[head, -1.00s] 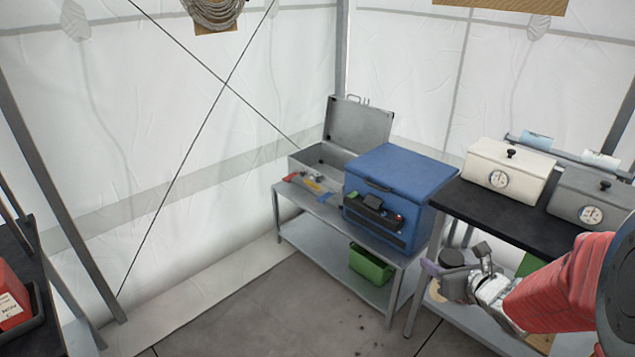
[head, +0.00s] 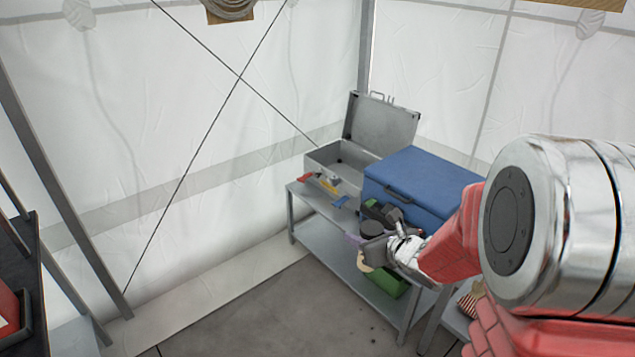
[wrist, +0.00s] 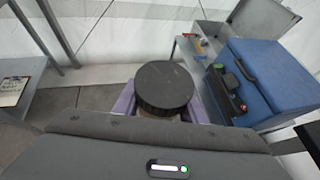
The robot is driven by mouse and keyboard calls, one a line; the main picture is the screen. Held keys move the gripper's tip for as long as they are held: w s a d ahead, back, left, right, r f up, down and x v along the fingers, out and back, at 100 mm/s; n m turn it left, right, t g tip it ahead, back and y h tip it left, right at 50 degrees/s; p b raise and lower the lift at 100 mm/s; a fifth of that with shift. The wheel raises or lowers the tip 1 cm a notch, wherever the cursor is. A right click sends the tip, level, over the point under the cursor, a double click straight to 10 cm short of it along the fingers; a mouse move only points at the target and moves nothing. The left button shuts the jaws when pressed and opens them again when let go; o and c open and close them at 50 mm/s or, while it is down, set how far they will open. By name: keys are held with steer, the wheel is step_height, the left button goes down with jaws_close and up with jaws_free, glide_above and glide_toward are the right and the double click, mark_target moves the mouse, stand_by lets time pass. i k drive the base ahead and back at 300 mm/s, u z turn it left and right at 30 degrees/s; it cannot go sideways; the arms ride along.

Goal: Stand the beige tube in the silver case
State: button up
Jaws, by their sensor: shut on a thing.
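My gripper (head: 368,246) is shut on the beige tube (head: 364,263), seen in the head view as a small beige part below the fingers. A dark round cap (wrist: 164,86) sits between the purple fingers in the wrist view and hides most of the tube. The silver case (head: 326,157) stands with its lid up at the left end of the metal bench. Its lid also shows at the top right of the wrist view (wrist: 262,22). My gripper is apart from the case, in front of the blue box.
The blue box (head: 415,180) stands right of the case on the bench (head: 310,205). Small red, yellow and blue items lie in front of the case. A green bin (head: 385,282) is on the lower shelf. A thin dark line crosses the tent wall. The floor (head: 270,310) left of the bench is clear.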

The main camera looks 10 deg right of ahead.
mark_target(349, 174)
steer(key=u, duration=0.2)
steer(key=i, duration=0.65)
steer(key=u, duration=0.5)
steer(key=i, duration=2.3)
steer(key=z, duration=0.5)
